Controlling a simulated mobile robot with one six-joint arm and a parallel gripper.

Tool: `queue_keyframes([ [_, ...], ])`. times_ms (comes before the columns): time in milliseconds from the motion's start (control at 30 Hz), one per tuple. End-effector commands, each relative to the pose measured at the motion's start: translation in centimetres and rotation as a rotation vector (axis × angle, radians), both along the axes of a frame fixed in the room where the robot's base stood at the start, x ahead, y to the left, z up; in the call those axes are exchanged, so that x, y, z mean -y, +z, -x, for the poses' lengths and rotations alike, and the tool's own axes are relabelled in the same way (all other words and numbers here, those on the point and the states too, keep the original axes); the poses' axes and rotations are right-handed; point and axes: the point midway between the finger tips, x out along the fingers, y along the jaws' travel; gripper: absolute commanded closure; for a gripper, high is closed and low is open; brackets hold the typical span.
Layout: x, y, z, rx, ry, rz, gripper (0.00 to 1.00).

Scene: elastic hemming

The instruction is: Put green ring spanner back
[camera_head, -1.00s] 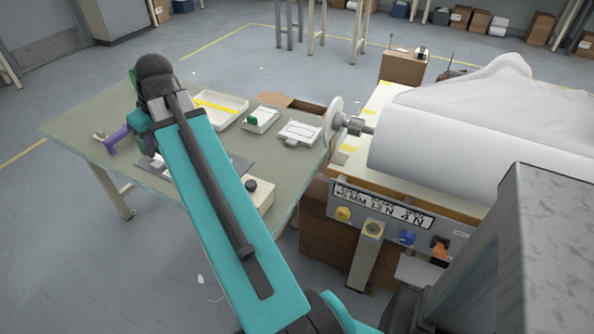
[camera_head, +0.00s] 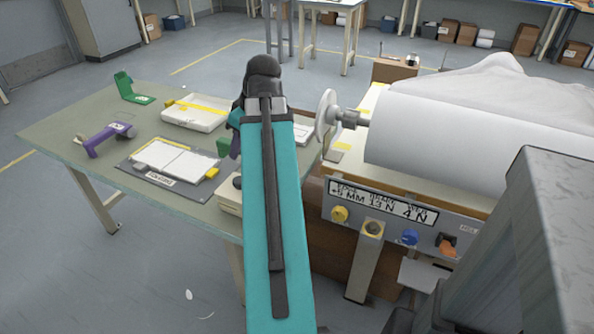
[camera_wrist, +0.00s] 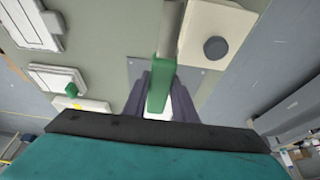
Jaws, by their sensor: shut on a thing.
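In the wrist view my gripper (camera_wrist: 160,84) is shut on the green handle of the green ring spanner (camera_wrist: 161,70). A grey metal shaft runs up from the handle past the top edge, so its far end is out of view. In the head view my arm hides most of the gripper. A green piece (camera_head: 223,147) shows just left of the arm's end and looks like part of the spanner. A green upright stand with a flat base (camera_head: 125,88) is at the far left of the table and looks empty.
The machine with a white fabric roll (camera_head: 440,125) stands at the right. The table's left front is clear.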

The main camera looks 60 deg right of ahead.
Motion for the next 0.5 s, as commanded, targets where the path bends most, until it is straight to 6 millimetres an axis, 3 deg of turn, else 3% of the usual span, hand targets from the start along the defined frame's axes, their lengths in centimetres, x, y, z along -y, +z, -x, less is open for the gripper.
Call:
queue_keyframes([
  [33, 0.7, -0.9, 1.3, 0.000, -0.004, 0.000, 1.00],
  [300, 3.1, -2.7, 7.0, 0.000, 0.001, 0.000, 1.00],
  [500, 3.9, -3.3, 9.4, 0.000, 0.006, 0.001, 1.00],
])
